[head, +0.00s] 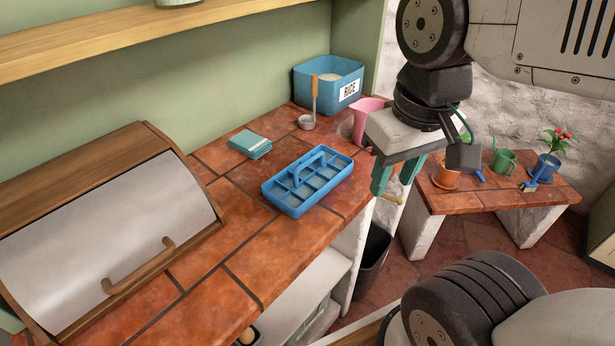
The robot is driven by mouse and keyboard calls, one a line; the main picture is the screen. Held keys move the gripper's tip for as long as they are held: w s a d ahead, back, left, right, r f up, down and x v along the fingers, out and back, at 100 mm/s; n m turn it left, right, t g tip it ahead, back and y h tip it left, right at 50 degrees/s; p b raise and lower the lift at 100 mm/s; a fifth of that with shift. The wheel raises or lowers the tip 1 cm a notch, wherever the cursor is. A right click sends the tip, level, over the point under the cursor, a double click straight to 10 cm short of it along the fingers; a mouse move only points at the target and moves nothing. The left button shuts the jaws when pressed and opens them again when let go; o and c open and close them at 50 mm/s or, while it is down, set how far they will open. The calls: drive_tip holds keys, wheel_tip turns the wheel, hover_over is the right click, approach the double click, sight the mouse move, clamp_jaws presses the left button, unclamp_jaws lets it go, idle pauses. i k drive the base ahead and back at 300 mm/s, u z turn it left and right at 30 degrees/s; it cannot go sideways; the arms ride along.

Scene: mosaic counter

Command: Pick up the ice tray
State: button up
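A blue tray with several compartments and a raised handle (308,180) lies flat on the tiled counter (235,268), close to its front edge; it looks like the ice tray. My gripper (393,187) hangs to the right of the tray, beyond the counter's front edge, with its green fingers pointing down. The gripper does not touch the tray. The two fingers appear apart with nothing between them, though a small tan stick-like thing shows near their tips.
A wooden bread box (105,235) fills the counter's left. Teal cloths (250,144), a ladle (308,119), a blue rice bin (328,82) and a pink cup (366,118) stand behind the tray. A low table (500,194) with pots is at right. A dark bin (374,257) stands below.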

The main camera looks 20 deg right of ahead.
sight(295, 190)
drive_tip(key=u, duration=0.9)
drive_tip(key=k, duration=0.75)
drive_tip(key=z, duration=0.65)
drive_tip(key=i, duration=0.45)
